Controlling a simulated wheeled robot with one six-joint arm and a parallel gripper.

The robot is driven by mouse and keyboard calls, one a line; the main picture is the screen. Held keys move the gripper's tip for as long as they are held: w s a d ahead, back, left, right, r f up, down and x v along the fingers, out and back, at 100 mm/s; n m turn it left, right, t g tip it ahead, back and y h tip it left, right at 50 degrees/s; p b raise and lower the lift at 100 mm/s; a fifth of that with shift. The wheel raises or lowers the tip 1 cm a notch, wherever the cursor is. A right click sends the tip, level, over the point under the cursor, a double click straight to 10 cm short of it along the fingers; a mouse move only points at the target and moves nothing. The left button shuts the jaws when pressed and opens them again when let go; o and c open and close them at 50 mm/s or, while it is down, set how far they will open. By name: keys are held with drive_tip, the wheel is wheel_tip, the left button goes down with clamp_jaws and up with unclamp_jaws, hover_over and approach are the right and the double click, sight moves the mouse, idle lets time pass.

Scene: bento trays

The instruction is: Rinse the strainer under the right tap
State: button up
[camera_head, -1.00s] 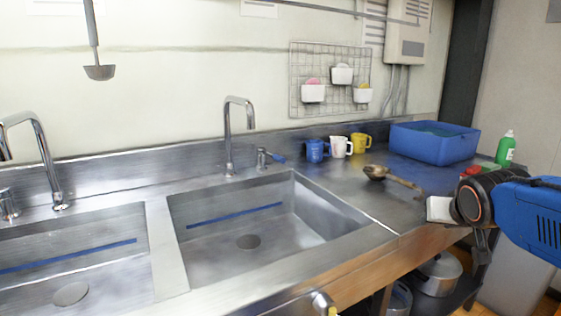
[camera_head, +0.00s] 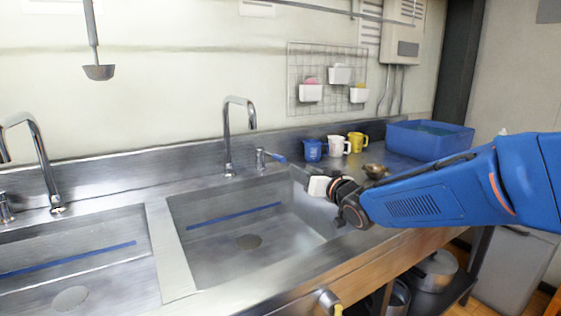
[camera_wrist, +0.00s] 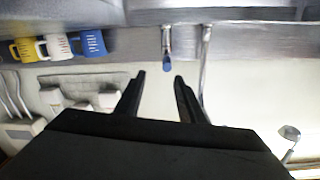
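The strainer (camera_head: 375,170) lies on the counter right of the right sink. It has a dark round bowl, and my arm now hides its handle. The right tap (camera_head: 228,130) is a tall curved metal spout behind the right sink. Its blue-tipped lever (camera_head: 270,155) stands just right of it and also shows in the wrist view (camera_wrist: 167,64). My gripper (camera_head: 300,175) is over the right end of the right sink, right of the lever and apart from it. In the wrist view its two black fingers (camera_wrist: 160,76) are apart with nothing between them.
Blue, white and yellow mugs (camera_head: 336,146) stand at the wall. A blue tub (camera_head: 425,143) sits at the counter's far end. The right sink's basin (camera_head: 220,230) is empty.

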sight(281, 159)
drive_tip(key=x, duration=0.4)
drive_tip(key=a+x, duration=0.1)
drive_tip(key=x, duration=0.3)
drive_tip(key=s+x, duration=0.1)
drive_tip(key=x, duration=0.3)
drive_tip(key=shift+w+a+r, duration=0.15)
drive_tip(key=shift+w+a, duration=0.1)
drive_tip(key=shift+a, duration=0.05)
clamp_jaws()
